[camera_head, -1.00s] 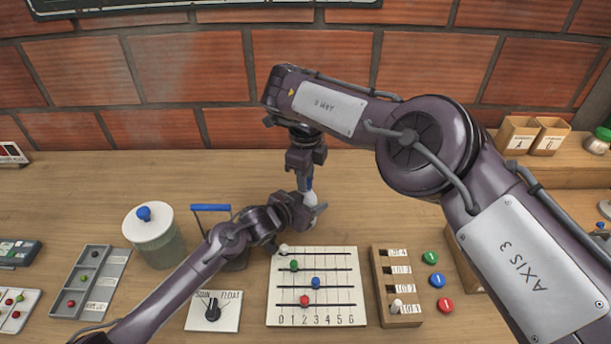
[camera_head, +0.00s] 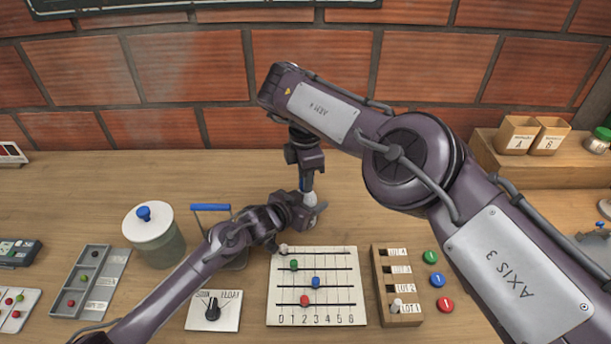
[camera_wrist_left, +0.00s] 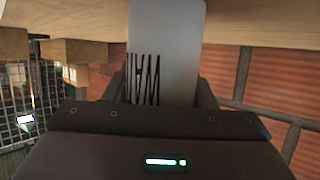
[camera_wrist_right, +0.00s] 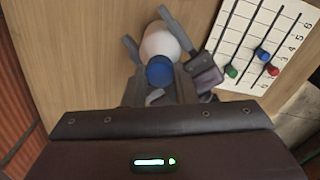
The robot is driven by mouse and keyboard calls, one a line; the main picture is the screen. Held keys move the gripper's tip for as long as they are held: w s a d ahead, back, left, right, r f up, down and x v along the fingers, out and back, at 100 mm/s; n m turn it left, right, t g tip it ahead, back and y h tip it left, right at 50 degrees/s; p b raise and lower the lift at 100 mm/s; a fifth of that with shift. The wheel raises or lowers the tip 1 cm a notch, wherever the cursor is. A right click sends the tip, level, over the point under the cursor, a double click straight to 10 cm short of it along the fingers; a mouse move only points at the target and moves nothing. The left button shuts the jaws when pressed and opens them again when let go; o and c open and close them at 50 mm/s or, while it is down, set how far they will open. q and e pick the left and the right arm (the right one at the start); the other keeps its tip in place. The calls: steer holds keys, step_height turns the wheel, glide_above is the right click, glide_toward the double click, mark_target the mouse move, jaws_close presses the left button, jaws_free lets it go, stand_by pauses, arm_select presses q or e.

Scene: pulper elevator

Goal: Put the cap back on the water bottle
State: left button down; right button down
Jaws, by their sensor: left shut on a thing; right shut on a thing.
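The white water bottle (camera_head: 310,199) is near the middle of the table, with dark lettering on its side in the left wrist view (camera_wrist_left: 178,50). My left gripper (camera_head: 309,209) is shut around the bottle's body. My right gripper (camera_head: 304,180) points down from above and is shut on the blue cap (camera_wrist_right: 160,71). In the head view only a sliver of blue shows between the right gripper and the bottle. In the right wrist view the cap overlaps the edge of the white bottle top (camera_wrist_right: 160,42). I cannot tell whether cap and bottle touch.
A slider board (camera_head: 316,316) lies just in front of the bottle, and a lot-switch block (camera_head: 398,313) is to its right. A lidded jar (camera_head: 160,246) and a blue-handled item (camera_head: 210,208) stand left. The table behind the bottle is clear.

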steer(key=m, duration=0.4)
steer(key=shift+m, duration=0.4)
steer(key=m, duration=0.3)
steer(key=c, duration=1.1)
jaws_free()
step_height(320, 180, up, 8)
steer(key=shift+f, duration=0.15)
arm_select(q)
steer(key=c, duration=0.5)
jaws_free()
